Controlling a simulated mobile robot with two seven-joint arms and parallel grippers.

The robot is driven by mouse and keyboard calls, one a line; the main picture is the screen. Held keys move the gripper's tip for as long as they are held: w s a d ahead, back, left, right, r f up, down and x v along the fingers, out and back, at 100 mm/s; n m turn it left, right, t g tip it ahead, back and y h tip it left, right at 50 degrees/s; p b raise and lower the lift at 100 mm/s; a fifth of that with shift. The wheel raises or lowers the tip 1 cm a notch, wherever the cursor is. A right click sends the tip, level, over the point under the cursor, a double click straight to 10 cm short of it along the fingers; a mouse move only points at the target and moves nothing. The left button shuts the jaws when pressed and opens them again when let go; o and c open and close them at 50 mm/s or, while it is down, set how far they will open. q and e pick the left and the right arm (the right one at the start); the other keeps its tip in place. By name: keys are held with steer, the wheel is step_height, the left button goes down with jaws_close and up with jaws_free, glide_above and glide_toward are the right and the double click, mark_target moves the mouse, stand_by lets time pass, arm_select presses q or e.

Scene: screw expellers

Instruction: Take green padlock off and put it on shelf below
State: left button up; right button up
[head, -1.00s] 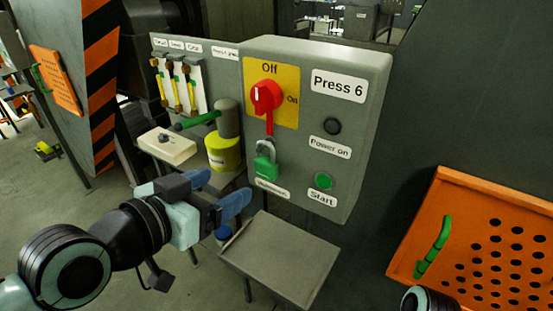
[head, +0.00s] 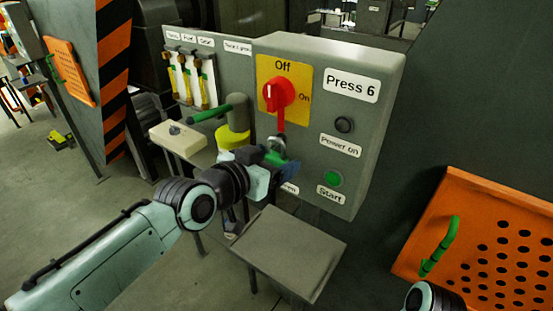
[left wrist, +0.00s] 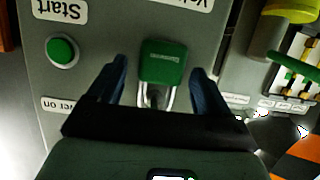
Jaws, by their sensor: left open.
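The green padlock (head: 276,157) hangs by its metal shackle below the red Off/On switch (head: 278,96) on the grey "Press 6" box. My left gripper (head: 281,168) is at the padlock and partly covers it. In the left wrist view the padlock (left wrist: 163,62) shows upside down, with one dark blue finger on each side and a visible gap to each. My left gripper (left wrist: 159,68) is open around it, not clamped. The grey shelf (head: 290,255) is below the box, its top bare. My right gripper is not in view.
A yellow and grey cylinder with a green handle (head: 209,114) stands to the left. An orange perforated panel (head: 480,230) is at the lower right.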

arm_select(q)
steer(key=c, duration=1.2)
steer(key=shift+r, duration=0.4)
steer(key=s+a+b, duration=0.1)
steer(key=s+a, duration=0.2)
steer(key=s, duration=0.2)
steer(key=s+a, duration=0.4)
steer(key=s+a+b, duration=0.1)
steer(key=s+a, duration=0.2)
steer(key=s, duration=0.2)
steer(key=shift+s+a+r+b, duration=0.3)
steer(key=shift+s+r, duration=0.05)
steer(key=shift+s+a+b, duration=0.4)
steer(key=shift+s+a, duration=0.35)
steer(key=shift+s, duration=0.25)
steer(key=shift+s+a+b, duration=0.4)
steer(key=shift+s+a, duration=0.3)
steer(key=shift+s, duration=0.3)
steer(key=shift+s+a+b, duration=0.4)
steer(key=shift+s+a, duration=0.35)
steer(key=shift+s, duration=0.25)
